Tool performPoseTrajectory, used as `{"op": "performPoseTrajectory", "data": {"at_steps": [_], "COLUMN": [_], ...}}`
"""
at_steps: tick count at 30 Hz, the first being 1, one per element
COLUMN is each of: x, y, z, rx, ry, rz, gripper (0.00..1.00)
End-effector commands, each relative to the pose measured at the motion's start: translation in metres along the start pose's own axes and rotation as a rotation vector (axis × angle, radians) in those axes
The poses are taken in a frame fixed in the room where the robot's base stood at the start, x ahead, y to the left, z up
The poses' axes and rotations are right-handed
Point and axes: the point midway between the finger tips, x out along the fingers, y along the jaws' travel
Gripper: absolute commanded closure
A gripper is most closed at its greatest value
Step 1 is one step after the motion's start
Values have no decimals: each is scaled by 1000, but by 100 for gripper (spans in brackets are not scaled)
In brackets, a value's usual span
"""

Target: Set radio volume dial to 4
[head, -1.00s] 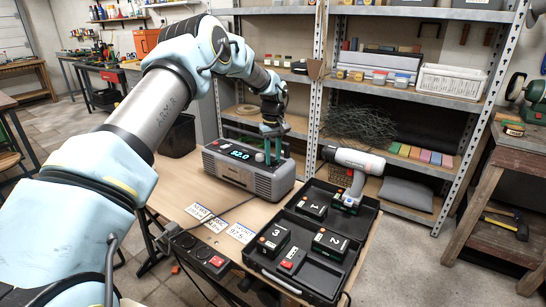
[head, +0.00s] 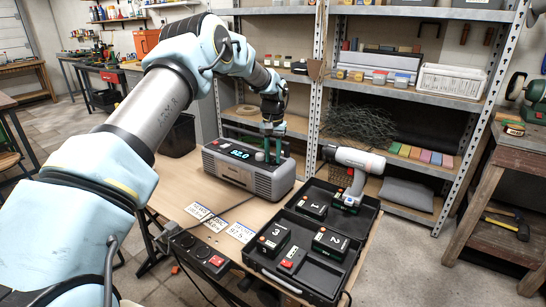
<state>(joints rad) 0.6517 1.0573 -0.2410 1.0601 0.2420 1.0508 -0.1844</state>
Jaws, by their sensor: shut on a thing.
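The grey radio (head: 270,183) stands on the wooden table with a lit cyan display (head: 239,154) that seems to read 92.0 or 82.0. A small greenish knob (head: 259,156) shows on its top, beside my fingers. My gripper (head: 273,160) points straight down at the radio's top, right of the display. Its teal fingers are shut on what appears to be the volume dial, which they hide. The dial's marks and its setting cannot be read from here.
Paper cards (head: 219,224) lie on the wooden table (head: 178,203) in front of the radio. An open black case (head: 309,246) with numbered battery packs and a white drill (head: 352,167) is at the right. A power strip (head: 197,253) sits at the table's near-left edge.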

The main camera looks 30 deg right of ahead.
Motion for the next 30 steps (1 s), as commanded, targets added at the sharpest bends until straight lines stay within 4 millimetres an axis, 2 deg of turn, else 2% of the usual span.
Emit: {"op": "performPoseTrajectory", "data": {"at_steps": [30], "x": [-2], "y": [0], "z": [-1], "rx": [963], "ry": [5], "rz": [-2], "gripper": [100]}}
